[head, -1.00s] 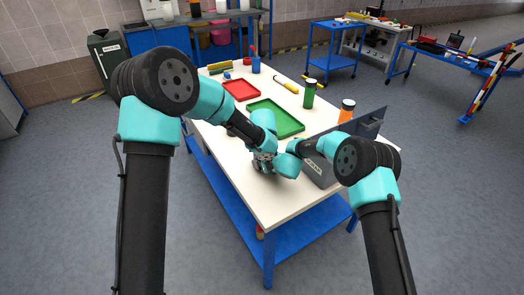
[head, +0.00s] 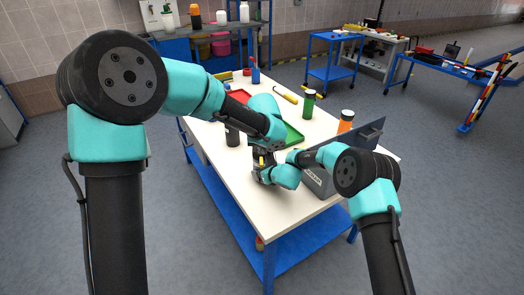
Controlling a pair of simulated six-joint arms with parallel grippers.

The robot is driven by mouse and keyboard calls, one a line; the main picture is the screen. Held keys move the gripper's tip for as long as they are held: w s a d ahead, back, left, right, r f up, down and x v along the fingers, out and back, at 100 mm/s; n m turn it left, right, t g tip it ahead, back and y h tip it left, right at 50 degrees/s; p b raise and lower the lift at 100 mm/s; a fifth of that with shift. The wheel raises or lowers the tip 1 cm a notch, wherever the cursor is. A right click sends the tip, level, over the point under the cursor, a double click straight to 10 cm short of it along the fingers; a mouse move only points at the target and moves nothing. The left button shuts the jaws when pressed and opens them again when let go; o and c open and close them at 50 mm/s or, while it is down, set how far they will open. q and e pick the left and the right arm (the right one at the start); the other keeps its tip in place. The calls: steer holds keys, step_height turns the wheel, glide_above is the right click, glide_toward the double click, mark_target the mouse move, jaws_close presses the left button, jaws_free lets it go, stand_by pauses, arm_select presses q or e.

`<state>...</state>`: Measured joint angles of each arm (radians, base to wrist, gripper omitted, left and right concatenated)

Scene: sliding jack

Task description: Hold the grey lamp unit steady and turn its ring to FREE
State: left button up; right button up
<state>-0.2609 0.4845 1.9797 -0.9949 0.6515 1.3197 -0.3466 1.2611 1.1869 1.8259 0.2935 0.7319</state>
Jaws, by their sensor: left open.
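My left gripper (head: 262,161) points down over the near middle of the white table, with its jaws open. A small yellow patch shows at its jaws; I cannot tell what it belongs to. My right gripper (head: 265,178) is low over the table just below the left one, mostly hidden by its own teal wrist. I cannot tell whether it is open or shut, or whether it holds anything. I cannot make out the grey lamp unit or its ring clearly; something small and grey-dark between the two grippers is largely covered by them.
A grey box (head: 317,181) with a label and raised lid stands right of the grippers on the table (head: 235,170). A dark cylinder (head: 232,135) stands to their left. Behind are a green tray (head: 294,134), a green bottle (head: 309,104) and an orange bottle (head: 346,121). The table's front is clear.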

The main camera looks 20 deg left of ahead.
stand_by(0.3)
steer(key=o, duration=0.8)
steer(key=shift+o, duration=0.2)
steer(key=shift+d+r, duration=0.1)
steer(key=v, duration=0.7)
steer(key=shift+s+d, duration=0.1)
steer(key=shift+s, duration=0.05)
